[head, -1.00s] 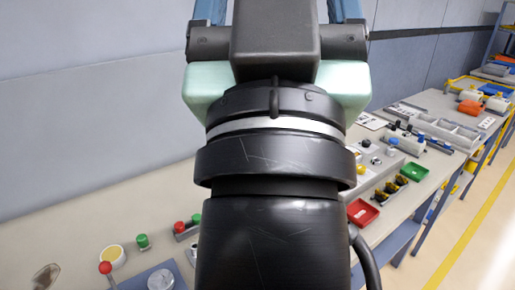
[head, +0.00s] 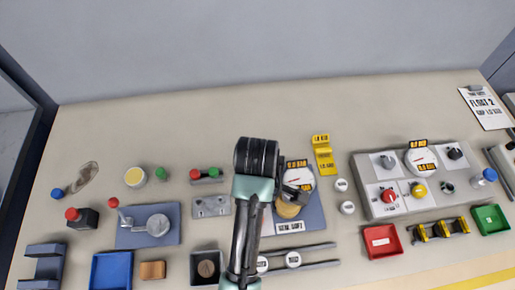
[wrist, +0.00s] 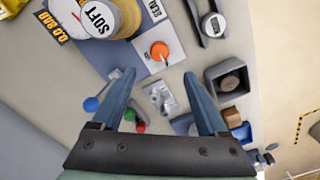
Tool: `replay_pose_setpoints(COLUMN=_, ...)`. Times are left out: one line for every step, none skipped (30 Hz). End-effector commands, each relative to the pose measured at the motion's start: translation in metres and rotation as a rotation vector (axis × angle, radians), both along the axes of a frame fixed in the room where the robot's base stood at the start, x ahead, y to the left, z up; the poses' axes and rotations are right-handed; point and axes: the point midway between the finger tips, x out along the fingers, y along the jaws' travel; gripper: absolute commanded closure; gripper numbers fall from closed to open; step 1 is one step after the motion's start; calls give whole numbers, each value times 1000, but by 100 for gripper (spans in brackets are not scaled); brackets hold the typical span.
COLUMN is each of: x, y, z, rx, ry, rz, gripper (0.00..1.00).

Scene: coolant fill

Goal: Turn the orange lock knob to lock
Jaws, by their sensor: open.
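The orange lock knob (wrist: 159,50) shows in the wrist view as a small round knob with a pale mark. It sits on a white-grey plate beside the large tan cylinder with a "SOFT" label (wrist: 100,18). My gripper (wrist: 158,74) is open and empty, its two blue-grey fingers spread wide. The knob lies just beyond the fingertips, roughly between their lines and apart from both. In the head view my arm covers the knob; the gauge and tan cylinder unit (head: 288,210) shows right of the arm.
A grey metal bracket (wrist: 160,97) lies between my fingers in the wrist view. A dark box with a brown block (wrist: 228,82) is at right. In the head view, a control panel (head: 375,165), red tray (head: 381,241) and yellow stand (head: 323,154) are to the right. The bench's back is clear.

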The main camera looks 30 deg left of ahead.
Motion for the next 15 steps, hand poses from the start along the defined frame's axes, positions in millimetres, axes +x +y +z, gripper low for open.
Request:
replay_pose_setpoints(x=-1, y=0, z=-16, rx=-1, ry=2, rz=-1, gripper=24)
replay_pose_setpoints(x=-1, y=0, z=-18, rx=-1, ry=4, rz=-1, gripper=24)
replay_pose_setpoints(x=-1, y=0, z=-25, rx=-2, ry=4, rz=-2, gripper=24)
replay_pose_setpoints(x=-1, y=0, z=-31, rx=-1, ry=3, rz=-2, gripper=24)
replay_pose_setpoints(x=-1, y=-1, z=-38, rx=-2, ry=4, rz=-2, gripper=24)
replay_pose_setpoints(x=-1, y=-1, z=-46, rx=-2, ry=3, rz=-2, gripper=24)
replay_pose_setpoints(x=-1, y=-1, z=-53, rx=-1, ry=3, rz=-3, gripper=24)
replay_pose_setpoints(x=-1, y=-1, z=-59, rx=-1, ry=3, rz=-3, gripper=24)
replay_pose_setpoints(x=-1, y=-1, z=-67, rx=-1, ry=2, rz=-3, gripper=24)
replay_pose_setpoints(x=0, y=-1, z=-73, rx=0, ry=0, rz=-3, gripper=24)
replay_pose_setpoints(x=0, y=-1, z=-78, rx=-1, ry=0, rz=-4, gripper=24)
replay_pose_setpoints(x=0, y=-1, z=-85, rx=0, ry=0, rz=-4, gripper=24)
replay_pose_setpoints(x=0, y=0, z=-89, rx=0, ry=-2, rz=-4, gripper=24)
replay_pose_setpoints(x=0, y=0, z=-93, rx=0, ry=-2, rz=-4, gripper=24)
replay_pose_setpoints(x=1, y=0, z=-97, rx=1, ry=-3, rz=-4, gripper=24)
